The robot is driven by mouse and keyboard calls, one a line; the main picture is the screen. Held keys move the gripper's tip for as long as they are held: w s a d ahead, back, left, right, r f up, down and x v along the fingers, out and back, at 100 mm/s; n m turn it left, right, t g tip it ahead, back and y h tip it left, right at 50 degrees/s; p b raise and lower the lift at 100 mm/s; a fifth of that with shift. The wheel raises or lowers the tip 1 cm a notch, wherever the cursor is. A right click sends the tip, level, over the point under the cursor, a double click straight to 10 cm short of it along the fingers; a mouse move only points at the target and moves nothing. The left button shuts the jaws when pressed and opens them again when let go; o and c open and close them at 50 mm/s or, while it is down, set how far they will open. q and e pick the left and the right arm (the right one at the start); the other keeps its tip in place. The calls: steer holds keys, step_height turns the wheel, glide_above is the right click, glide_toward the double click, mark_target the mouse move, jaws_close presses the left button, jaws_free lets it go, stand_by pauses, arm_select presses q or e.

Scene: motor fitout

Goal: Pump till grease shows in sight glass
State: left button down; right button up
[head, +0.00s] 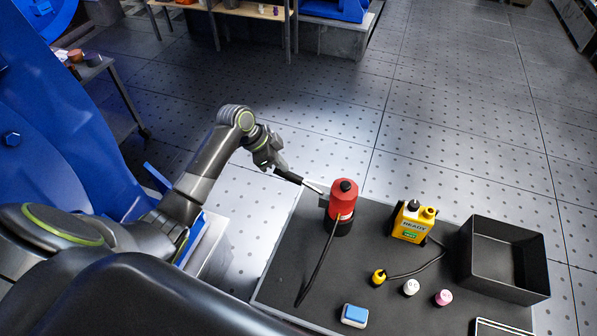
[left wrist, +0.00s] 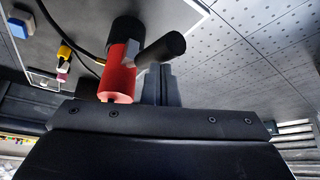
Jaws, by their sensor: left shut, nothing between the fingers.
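A red grease pump (head: 343,198) with a black base stands upright at the table's left edge. Its lever (head: 290,177), with a black grip, sticks out to the left past the edge. My left gripper (head: 276,167) is shut with nothing between its fingers, at the outer end of the grip; I cannot tell whether it touches. The left wrist view shows the red pump body (left wrist: 119,72) and the black grip (left wrist: 160,50) close by. A black hose (head: 318,268) runs from the pump across the table. I cannot make out a sight glass. My right gripper is not in view.
On the dark table (head: 385,280) are a yellow device (head: 412,222) with a cabled yellow plug (head: 379,277), a white cap (head: 411,287), a pink cap (head: 443,297), a blue-and-white block (head: 354,315) and an empty black bin (head: 505,262). Blue machinery (head: 60,120) stands left.

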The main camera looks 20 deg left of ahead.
arm_select(q)
steer(key=shift+a+r+p, duration=0.1)
steer(key=shift+r+p, duration=2.8)
steer(key=shift+r, duration=0.3)
steer(key=shift+f, duration=0.15)
